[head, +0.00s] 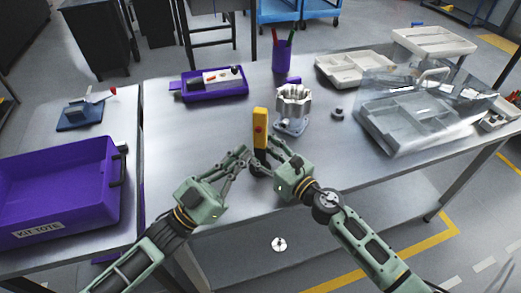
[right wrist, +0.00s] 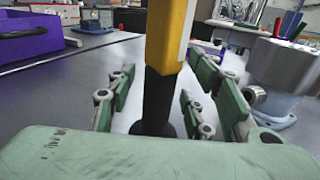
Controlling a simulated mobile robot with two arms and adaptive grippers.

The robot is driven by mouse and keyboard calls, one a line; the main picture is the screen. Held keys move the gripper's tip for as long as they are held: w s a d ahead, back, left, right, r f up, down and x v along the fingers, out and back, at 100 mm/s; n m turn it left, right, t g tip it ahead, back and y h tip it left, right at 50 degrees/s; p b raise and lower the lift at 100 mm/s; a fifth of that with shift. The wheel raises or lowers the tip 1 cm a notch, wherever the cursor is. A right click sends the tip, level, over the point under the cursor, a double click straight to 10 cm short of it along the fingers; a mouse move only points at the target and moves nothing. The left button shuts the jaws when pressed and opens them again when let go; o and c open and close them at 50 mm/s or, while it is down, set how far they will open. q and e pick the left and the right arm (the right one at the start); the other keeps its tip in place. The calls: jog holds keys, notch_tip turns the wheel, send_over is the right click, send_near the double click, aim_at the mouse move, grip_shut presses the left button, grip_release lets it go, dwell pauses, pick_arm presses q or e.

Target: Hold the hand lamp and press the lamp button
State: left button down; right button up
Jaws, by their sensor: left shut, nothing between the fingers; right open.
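The hand lamp (head: 260,127) stands upright on the table, with a yellow upper body, a dark lower part and a red button (head: 259,129) on the side facing me. In the right wrist view the lamp (right wrist: 167,35) rises in the middle, its black handle (right wrist: 157,100) between the fingers of my right gripper (right wrist: 165,100). My right gripper in the head view (head: 262,157) is open around the lower lamp. My left gripper (head: 243,153) is shut and empty, just left of the lamp and below the button's level. The head view does not clearly show whether it touches the lamp.
A machined housing (head: 293,105) stands close right of the lamp. A purple tray (head: 213,93) with parts and a purple pen cup (head: 282,58) are behind. A clear-lidded case (head: 400,125) lies right. A purple kit tote (head: 60,190) sits left. The table's front left is bare.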

jog(key=v, duration=1.2)
